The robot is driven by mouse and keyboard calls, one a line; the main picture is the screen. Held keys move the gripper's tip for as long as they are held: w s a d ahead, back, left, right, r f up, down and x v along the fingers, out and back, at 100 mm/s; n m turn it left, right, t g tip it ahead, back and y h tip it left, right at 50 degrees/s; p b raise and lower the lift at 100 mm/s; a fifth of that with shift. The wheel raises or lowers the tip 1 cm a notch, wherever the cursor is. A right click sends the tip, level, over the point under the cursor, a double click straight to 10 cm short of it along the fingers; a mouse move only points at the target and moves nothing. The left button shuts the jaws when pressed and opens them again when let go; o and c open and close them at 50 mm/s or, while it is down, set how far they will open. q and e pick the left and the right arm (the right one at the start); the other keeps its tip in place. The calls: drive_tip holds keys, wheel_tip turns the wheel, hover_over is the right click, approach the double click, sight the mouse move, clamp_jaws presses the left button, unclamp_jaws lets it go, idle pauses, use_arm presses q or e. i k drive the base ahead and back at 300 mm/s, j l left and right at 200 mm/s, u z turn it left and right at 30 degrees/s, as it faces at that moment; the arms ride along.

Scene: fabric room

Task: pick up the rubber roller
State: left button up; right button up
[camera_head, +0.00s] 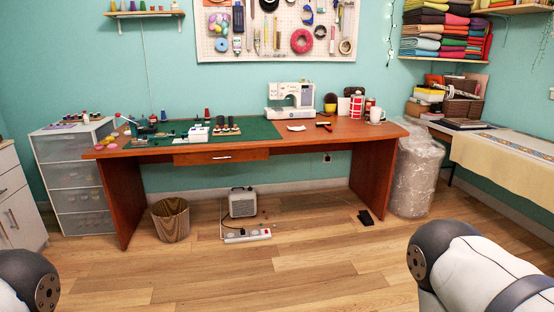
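A small dark object with a red-orange part (324,125), which looks like the rubber roller, lies on the wooden desk (345,133). It is right of the green cutting mat and in front of the dark and yellow round items. It is too small to make out fully. Only rounded links of my two arms show, at the bottom left and bottom right corners. Neither gripper is in view, and the desk is well ahead of me.
A white sewing machine (291,100) stands left of the roller, and a white mug (375,115) stands right. Below are a basket (171,220), heater (242,202), power strip (246,235) and pedal (365,217). A wrapped roll (415,180) stands at right. Floor before me is clear.

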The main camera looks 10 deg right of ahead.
sight(327, 127)
drive_tip(key=i+l+z, duration=0.35)
drive_tip(key=i, duration=0.25)
drive_tip(key=i+l+z, duration=0.3)
drive_tip(key=i, duration=0.3)
drive_tip(key=i+z, duration=0.35)
drive_tip(key=i, duration=0.3)
